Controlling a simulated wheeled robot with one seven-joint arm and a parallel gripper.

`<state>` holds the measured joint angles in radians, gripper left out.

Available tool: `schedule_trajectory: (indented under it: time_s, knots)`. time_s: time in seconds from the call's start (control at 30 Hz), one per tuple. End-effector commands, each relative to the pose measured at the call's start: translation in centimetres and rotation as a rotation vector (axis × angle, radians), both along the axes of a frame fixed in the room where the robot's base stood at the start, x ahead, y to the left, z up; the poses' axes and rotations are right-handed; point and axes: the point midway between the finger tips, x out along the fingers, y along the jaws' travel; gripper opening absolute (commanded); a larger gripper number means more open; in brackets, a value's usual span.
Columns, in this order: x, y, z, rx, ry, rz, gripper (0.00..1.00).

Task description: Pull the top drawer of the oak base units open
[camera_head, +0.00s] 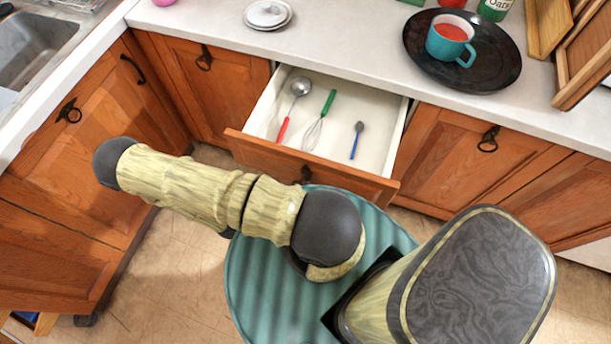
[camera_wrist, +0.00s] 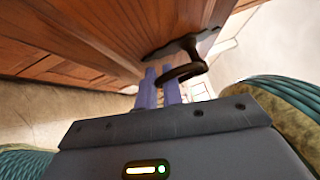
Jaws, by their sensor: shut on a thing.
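The top drawer (camera_head: 250,148) of the oak base units stands pulled out from under the counter in the head view. Its white inside shows, holding a ladle (camera_head: 297,95) with a red handle, a whisk (camera_head: 318,122) with a green handle and a small blue-handled spoon (camera_head: 357,138). The dark drawer handle (camera_head: 306,174) is on its front; in the wrist view the handle (camera_wrist: 185,68) hangs from the wooden front. My gripper (camera_wrist: 160,82) has its purple fingers shut on this handle. My arm hides the gripper in the head view.
Oak doors with ring pulls (camera_head: 487,140) flank the drawer. On the counter (camera_head: 345,40) are a black tray (camera_head: 490,72) with a teal mug (camera_head: 450,40) and small white lids (camera_head: 268,13). A sink (camera_head: 30,45) is at upper left. Bare floor (camera_head: 160,270) shows below.

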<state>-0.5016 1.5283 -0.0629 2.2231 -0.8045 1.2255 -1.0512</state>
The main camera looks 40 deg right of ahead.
Motion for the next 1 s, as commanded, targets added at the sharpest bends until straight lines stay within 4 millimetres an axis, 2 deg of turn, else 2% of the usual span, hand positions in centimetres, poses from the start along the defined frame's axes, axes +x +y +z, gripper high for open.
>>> schedule_trajectory:
  time_s: [0.37,0.4,0.5,1.0]
  knots:
    - [-0.11,0.23,-0.09,0.003,-0.002,-0.002,0.00]
    - [-0.10,0.21,-0.10,0.003,-0.002,-0.002,0.14]
    - [-0.08,0.20,-0.08,0.002,-0.002,-0.003,0.29]
    - [-0.02,0.28,-0.06,0.001,-0.001,0.000,0.29]
